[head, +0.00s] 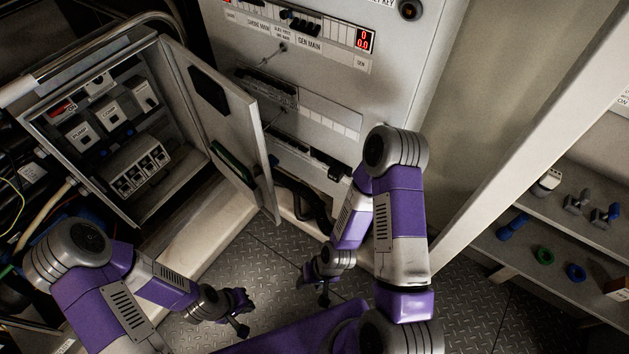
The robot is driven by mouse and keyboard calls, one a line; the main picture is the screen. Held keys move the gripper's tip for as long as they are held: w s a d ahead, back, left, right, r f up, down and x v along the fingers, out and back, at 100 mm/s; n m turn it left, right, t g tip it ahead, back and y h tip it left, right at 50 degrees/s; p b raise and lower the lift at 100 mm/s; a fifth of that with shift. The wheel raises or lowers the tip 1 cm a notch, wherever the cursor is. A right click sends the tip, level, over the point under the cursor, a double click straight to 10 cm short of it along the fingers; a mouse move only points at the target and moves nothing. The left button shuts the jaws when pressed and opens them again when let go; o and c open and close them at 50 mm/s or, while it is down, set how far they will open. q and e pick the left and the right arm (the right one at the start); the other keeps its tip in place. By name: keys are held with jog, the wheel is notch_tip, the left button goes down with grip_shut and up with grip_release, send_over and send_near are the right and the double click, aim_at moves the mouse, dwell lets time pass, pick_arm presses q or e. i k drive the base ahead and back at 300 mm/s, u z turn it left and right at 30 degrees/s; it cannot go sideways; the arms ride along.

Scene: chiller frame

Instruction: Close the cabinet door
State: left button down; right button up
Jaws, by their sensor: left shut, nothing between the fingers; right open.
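The grey cabinet (188,217) is on the left with its front open, showing labelled switches and breakers inside. Its door (235,110) is hinged on the cabinet's right side and stands swung wide open toward the right. My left gripper (243,314) is shut and empty, low over the floor below the cabinet and apart from the door. My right gripper (312,287) is open and empty, below and to the right of the door's lower corner and apart from it. The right gripper's fingers look small and partly dark.
A tall grey panel (400,70) with a red display stands behind the door. Shelves (563,232) with small parts are at the right, behind a pale post (520,140). Cables hang at the far left. Metal plate floor (262,255) is clear below the door.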

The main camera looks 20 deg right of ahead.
aim_at(223, 113)
jog(key=z, duration=0.2)
jog(key=k, duration=1.1)
jog(key=u, duration=0.7)
jog(key=i, duration=1)
jog(key=z, duration=0.6)
